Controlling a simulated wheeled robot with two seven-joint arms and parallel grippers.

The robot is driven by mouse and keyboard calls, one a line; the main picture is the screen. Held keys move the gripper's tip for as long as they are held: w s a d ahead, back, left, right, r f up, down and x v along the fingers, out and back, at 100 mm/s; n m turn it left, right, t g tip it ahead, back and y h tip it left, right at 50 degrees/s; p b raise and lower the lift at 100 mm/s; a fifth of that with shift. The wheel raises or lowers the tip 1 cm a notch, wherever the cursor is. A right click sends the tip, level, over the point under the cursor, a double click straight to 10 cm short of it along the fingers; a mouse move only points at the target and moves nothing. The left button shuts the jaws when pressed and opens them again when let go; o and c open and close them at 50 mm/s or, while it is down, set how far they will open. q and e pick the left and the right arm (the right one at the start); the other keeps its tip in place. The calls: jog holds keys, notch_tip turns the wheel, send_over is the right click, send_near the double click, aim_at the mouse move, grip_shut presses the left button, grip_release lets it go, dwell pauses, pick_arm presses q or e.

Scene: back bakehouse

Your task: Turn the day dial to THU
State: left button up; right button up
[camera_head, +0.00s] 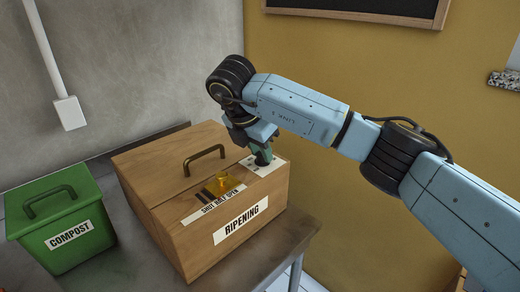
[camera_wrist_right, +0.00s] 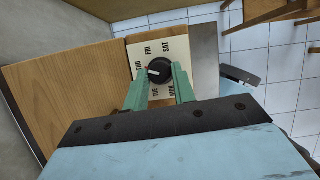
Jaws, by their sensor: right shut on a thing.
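The day dial (camera_wrist_right: 161,69) is a black round knob with a white pointer mark, on a cream plate (camera_wrist_right: 178,47) printed with day names. THU, FRI, SAT, TUE and MON show in the right wrist view; the area left of the knob below THU is hidden by a finger. The pointer faces left, just below THU. My right gripper (camera_wrist_right: 160,73) is shut on the knob, one finger on each side. My left gripper is out of view.
The wooden RIPENING box (camera_head: 160,165) has a dark top handle (camera_head: 204,155) and an amber slider (camera_head: 222,184) beside a SHUT HALF OPEN label, near my gripper. A green COMPOST bin (camera_head: 75,220) stands left on the grey table (camera_head: 270,255). A yellow wall rises behind.

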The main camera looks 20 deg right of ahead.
jog(key=o, duration=1)
jog(key=shift+r, duration=0.15)
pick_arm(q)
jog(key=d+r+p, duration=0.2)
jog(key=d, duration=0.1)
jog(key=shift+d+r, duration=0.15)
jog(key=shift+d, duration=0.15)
pick_arm(e)
jog(key=v, duration=1.3)
